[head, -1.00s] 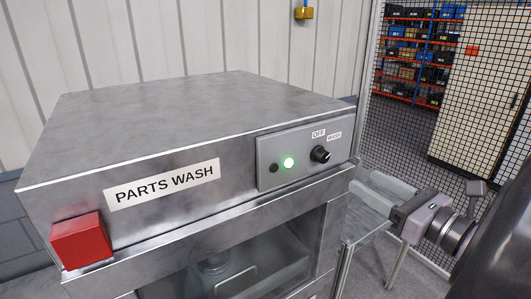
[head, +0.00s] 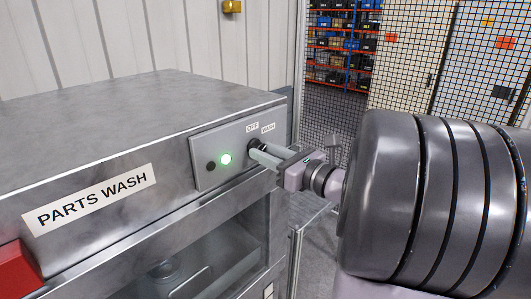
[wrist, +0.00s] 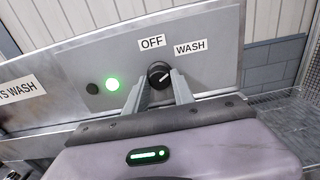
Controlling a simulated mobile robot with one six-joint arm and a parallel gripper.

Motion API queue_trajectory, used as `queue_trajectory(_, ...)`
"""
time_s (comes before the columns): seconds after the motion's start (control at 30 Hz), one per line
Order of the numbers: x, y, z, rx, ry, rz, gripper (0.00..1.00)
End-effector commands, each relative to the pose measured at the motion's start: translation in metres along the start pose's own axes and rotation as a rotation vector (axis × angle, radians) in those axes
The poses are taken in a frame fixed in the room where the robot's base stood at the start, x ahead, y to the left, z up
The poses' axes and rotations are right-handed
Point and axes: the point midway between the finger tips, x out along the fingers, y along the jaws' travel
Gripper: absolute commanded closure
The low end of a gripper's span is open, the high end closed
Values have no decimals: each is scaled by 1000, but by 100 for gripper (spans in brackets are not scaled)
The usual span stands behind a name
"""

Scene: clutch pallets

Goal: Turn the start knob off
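The start knob (wrist: 159,73) is a round black knob with a white pointer line on the steel control panel (wrist: 213,62). In the wrist view the line slants up and right, toward the WASH label (wrist: 190,48) rather than the OFF label (wrist: 152,41). My gripper (wrist: 160,76) is open, its two fingers on either side of the knob. A gap shows between them, and I cannot tell whether their tips touch it. In the head view the gripper (head: 258,151) reaches in from the right, its fingers partly hiding the knob (head: 252,145).
A lit green lamp (head: 226,159) and a small black button (head: 211,167) sit left of the knob. The PARTS WASH machine (head: 120,120) carries a red box (head: 18,268) at its left front. A mesh fence (head: 400,70) stands behind on the right.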

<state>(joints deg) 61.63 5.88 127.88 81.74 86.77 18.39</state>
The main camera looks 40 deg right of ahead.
Motion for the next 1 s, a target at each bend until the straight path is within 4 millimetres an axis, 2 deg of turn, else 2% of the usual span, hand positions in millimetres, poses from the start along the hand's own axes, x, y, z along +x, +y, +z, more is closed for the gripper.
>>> queue_trajectory(0.03, 0, 0, 0, 0, 0, 0, 94)
queue_trajectory(0.07, 0, 0, 0, 0, 0, 0, 100)
queue_trajectory(0.47, 0, 0, -3, -66, 1, 0, 100)
queue_trajectory(1.0, 0, -1, -7, -527, -1, -1, 100)
